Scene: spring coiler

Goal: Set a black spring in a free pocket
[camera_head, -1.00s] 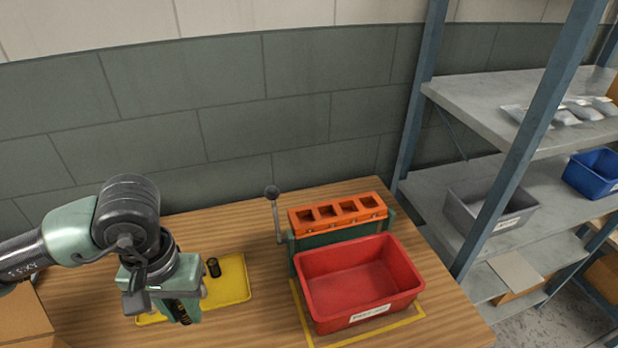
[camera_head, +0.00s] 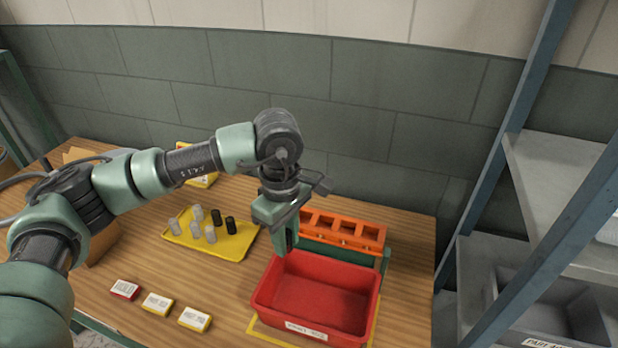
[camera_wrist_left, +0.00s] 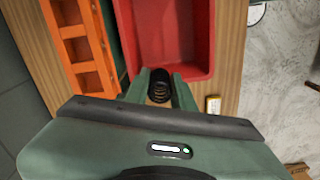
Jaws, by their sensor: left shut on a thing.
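My left gripper (camera_head: 285,240) is over the back left corner of the red bin, just left of the orange pocket block. In the left wrist view its two fingers are shut on a black spring (camera_wrist_left: 159,88), whose coils show between the fingertips. The orange block (camera_head: 343,232) has a row of square pockets, and the ones that show look empty. It also shows at the upper left of the left wrist view (camera_wrist_left: 84,52). More black springs (camera_head: 231,225) stand among grey ones on the yellow tray (camera_head: 226,247). My right gripper is not in view.
The red bin (camera_head: 318,296) stands in front of the block, inside a yellow outline. Small labelled blocks (camera_head: 157,303) lie at the front left of the wooden table. Grey shelving (camera_head: 560,170) with a grey bin stands at the right.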

